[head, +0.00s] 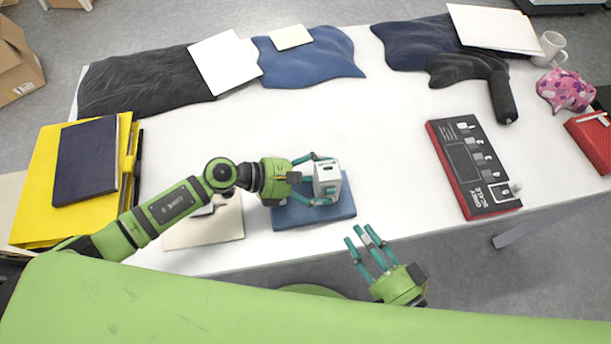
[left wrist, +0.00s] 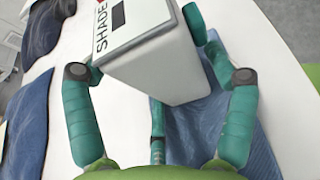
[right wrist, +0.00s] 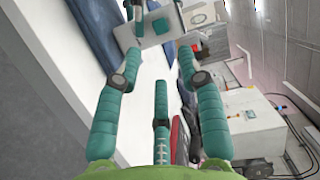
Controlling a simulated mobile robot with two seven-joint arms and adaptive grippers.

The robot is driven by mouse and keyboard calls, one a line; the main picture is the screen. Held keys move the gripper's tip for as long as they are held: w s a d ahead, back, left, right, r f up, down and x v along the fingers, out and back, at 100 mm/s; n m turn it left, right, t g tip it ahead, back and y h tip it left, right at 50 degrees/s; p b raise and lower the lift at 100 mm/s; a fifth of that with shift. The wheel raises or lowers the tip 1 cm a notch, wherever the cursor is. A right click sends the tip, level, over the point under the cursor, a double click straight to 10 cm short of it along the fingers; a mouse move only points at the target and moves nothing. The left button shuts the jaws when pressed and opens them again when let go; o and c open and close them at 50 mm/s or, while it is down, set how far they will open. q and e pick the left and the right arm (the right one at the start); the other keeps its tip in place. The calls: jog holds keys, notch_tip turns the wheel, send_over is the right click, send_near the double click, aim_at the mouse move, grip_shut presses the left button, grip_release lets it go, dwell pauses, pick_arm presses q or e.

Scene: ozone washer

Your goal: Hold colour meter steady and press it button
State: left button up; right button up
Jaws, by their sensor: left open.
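The colour meter, a small white box (head: 327,180), stands upright on a folded blue cloth (head: 290,215) near the table's front edge. In the left wrist view the meter (left wrist: 150,60) shows dark "SHADE" lettering on one face. My left gripper (head: 325,179) is open, with its teal fingers on either side of the meter; I cannot tell if they touch it. My right gripper (head: 366,238) is open and empty, in front of the table edge, below and right of the meter. I cannot make out the button in the head view.
A red and black grey scale board (head: 470,165) lies to the right. A yellow folder (head: 45,200) and dark book are at the left. Dark and blue fabrics line the back. The table's middle is clear.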

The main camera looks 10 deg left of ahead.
pick_arm(q)
jog(key=shift+d, duration=0.15)
jog(key=c, duration=1.2)
pick_arm(e)
grip_shut()
pick_arm(q)
jog(key=shift+f, duration=0.1)
